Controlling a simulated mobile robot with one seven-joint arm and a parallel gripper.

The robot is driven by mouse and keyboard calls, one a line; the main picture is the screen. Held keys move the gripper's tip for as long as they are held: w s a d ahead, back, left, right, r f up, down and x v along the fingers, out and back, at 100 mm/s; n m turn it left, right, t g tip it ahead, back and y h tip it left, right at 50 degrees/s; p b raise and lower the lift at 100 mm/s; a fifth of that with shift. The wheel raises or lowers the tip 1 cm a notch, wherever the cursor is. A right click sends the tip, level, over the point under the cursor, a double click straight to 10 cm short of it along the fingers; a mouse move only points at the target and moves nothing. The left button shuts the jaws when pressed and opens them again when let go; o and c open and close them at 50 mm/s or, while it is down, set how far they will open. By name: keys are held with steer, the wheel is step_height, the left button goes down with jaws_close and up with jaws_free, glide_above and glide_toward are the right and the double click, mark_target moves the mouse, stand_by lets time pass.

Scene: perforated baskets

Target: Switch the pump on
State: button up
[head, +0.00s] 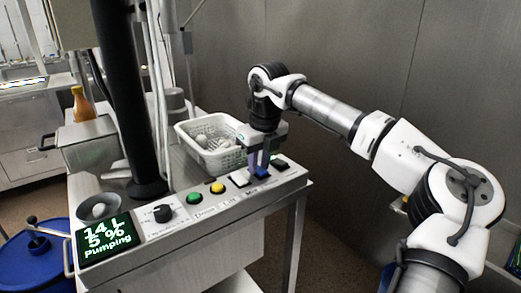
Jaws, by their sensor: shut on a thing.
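The control panel (150,238) runs along the front of the bench. Its screen (105,238) reads "14 L", "5 %" and "Pumping" in light letters on dark green. To the right of the screen are a black knob (162,213), a green button (194,198), a yellow button (217,188) and a white switch (239,180). My gripper (260,168) points down at the panel, shut on what looks like a blue switch (262,175). The fingers hide part of it. A dark switch with some green (281,164) is just right of it. Most of the panel labels are too small to read.
A white perforated basket (213,154) with pale round items stands behind the panel. A thick black column (125,100), a metal hopper (88,145) and an orange bottle (82,103) are at left. A blue drum (35,258) stands lower left. A metal wall (340,60) is behind.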

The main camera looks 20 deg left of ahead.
mark_target(262, 171)
steer(key=shift+a+p, duration=0.1)
steer(key=shift+p, duration=0.25)
steer(key=o, duration=1)
steer(key=shift+r, duration=0.15)
steer(key=r, duration=0.9)
steer(key=d+r, duration=0.1)
steer(key=r, duration=0.3)
steer(key=shift+s+r+b, duration=0.25)
steer(key=shift+s+b, duration=0.1)
